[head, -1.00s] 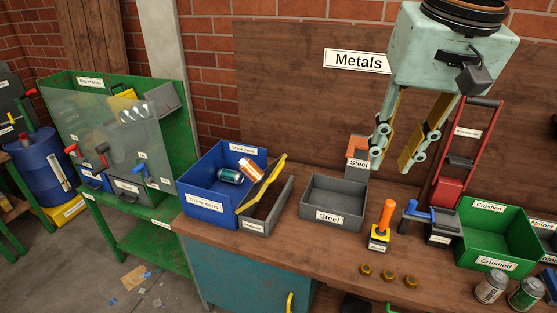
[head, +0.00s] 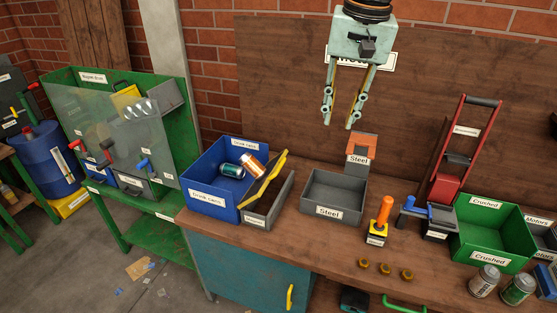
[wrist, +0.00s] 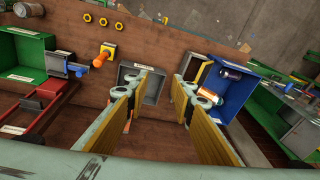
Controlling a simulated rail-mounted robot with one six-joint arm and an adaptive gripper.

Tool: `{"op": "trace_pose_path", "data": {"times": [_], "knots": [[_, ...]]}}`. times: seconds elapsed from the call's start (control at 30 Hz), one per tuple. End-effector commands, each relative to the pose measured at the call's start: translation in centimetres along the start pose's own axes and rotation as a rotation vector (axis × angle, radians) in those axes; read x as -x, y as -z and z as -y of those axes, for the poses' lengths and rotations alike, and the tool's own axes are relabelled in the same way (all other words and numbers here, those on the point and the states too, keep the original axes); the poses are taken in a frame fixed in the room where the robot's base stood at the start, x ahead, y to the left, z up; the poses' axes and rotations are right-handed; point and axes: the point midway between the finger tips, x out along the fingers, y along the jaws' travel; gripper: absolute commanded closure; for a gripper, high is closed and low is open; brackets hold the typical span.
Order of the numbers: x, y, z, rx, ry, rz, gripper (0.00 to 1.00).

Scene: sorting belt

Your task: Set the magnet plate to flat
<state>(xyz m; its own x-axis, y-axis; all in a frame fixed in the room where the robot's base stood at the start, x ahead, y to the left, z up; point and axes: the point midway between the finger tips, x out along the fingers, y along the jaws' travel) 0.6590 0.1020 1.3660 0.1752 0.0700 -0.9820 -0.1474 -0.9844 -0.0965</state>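The magnet plate (head: 271,177), yellow-edged, stands tilted between the blue drink-cans bin (head: 207,205) and a small grey box (head: 268,212) that seems labelled Magnet. Its raised end points up and back. In the wrist view the plate (wrist: 203,73) shows just right of the right finger, partly hidden by it. My gripper (head: 339,123) hangs above the back of the bench, up and to the right of the plate, over the area behind the grey Steel bin (head: 333,210). Its fingers are apart and empty, as the wrist view also shows (wrist: 160,85).
Two cans (head: 252,164) lie in the blue bin. An orange-handled tool (head: 383,212), a blue-handled device (head: 428,215), a red-framed lever (head: 466,150) and the green Crushed bin (head: 492,240) stand to the right. The air above the Steel bin is clear.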

Motion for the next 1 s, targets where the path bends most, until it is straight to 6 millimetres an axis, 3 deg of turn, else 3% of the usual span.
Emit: {"op": "trace_pose_path", "data": {"times": [0.5,1.0], "knots": [[-5.8,7.9,5.4,-0.044,0.003,0.049,0.77],[-13.2,13.8,10.5,-0.087,0.0,0.093,0.77]]}}
